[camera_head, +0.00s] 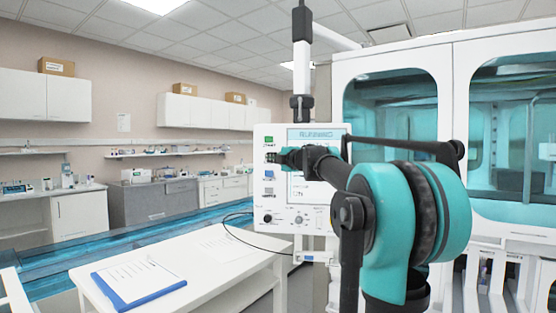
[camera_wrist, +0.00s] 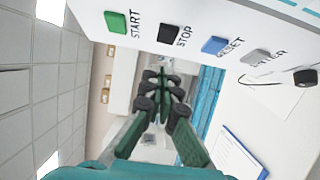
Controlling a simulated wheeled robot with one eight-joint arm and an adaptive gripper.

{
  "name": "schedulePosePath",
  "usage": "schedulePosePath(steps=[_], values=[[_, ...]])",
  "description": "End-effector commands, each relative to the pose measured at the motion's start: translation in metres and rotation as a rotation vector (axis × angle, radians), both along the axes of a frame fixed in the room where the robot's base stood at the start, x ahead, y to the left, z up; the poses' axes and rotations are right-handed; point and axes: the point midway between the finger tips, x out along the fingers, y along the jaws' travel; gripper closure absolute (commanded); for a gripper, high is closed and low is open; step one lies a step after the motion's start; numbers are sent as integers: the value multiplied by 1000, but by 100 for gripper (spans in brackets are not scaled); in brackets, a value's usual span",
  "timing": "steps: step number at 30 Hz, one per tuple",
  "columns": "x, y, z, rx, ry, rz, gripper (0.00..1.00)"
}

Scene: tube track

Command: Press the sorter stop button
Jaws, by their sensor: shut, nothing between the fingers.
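The white sorter control panel (camera_head: 319,220) hangs on a post in the head view. In the wrist view its face shows a black STOP button (camera_wrist: 167,34) between a green START button (camera_wrist: 115,22) and a blue RESET button (camera_wrist: 214,45). A grey ENTER button (camera_wrist: 254,57) sits at the end of the row. My gripper (camera_head: 275,157) is shut and empty, in front of the panel at the height of the STOP button, which it mostly hides in the head view. In the wrist view the fingertips (camera_wrist: 161,76) lie below the STOP button in the picture, apparently apart from it.
A white table (camera_head: 205,262) with a blue clipboard (camera_head: 138,281) stands in front left of the panel. A black cable (camera_head: 235,238) loops from the panel. A white cabinet with teal windows (camera_head: 395,65) stands close behind my arm at right.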

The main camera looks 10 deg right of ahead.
Motion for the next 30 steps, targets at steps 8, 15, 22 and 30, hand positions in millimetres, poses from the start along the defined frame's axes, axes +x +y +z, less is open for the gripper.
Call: schedulePosePath(steps=[8,15,22,30], values=[[35,-8,0,0,0,-1,100],[44,-11,0,0,0,0,100],[44,-11,0,0,0,0,100],[58,-16,0,0,0,-1,100]])
